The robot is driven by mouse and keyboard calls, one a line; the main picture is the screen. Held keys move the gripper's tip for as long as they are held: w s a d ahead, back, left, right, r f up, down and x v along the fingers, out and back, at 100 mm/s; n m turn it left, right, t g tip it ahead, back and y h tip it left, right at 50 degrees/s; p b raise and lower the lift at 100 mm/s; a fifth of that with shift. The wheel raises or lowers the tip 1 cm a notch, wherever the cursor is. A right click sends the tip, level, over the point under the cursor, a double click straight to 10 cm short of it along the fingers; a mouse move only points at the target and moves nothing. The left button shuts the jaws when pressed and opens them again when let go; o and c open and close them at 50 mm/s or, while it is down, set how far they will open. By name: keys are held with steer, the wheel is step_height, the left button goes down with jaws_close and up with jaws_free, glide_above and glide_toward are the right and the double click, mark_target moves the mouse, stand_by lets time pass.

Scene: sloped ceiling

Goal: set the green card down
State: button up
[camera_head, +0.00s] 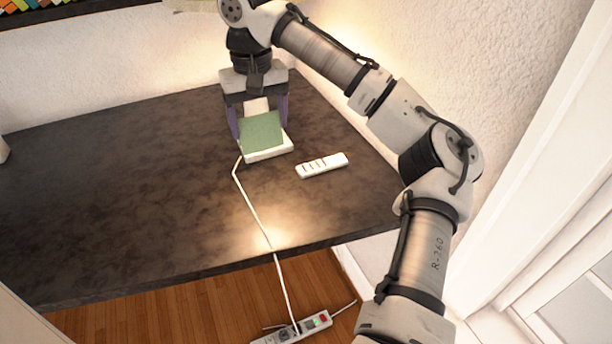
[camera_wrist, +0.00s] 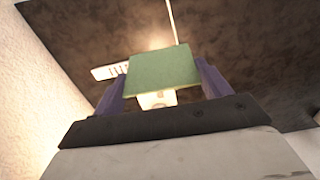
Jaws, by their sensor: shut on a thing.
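The green card (camera_head: 261,130) is a flat, square green sheet between the two purple fingers of my gripper (camera_head: 260,126). My gripper points down over the back part of the dark table and is shut on the card by its side edges. In the wrist view the card (camera_wrist: 163,70) spans the gap between the fingers (camera_wrist: 160,85). A white flat device (camera_head: 270,154) with a cable is under the card and partly hidden by it. I cannot tell whether the card touches it.
A white remote-like object (camera_head: 321,166) lies on the dark table (camera_head: 130,190) to the right of the device. A white cable (camera_head: 256,215) runs over the front edge to a power strip (camera_head: 312,324) on the wooden floor.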

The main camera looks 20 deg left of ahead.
steer(key=shift+w+f, duration=0.1)
steer(key=shift+w, duration=0.35)
steer(key=shift+w+f, duration=0.15)
steer(key=shift+f, duration=0.1)
steer(key=f, duration=1.9)
steer(key=shift+s+f+p, duration=0.1)
steer(key=shift+s+p, duration=0.1)
steer(key=shift+p, duration=0.15)
steer(key=o, duration=1)
steer(key=shift+f, duration=0.15)
steer(key=shift+c, duration=0.2)
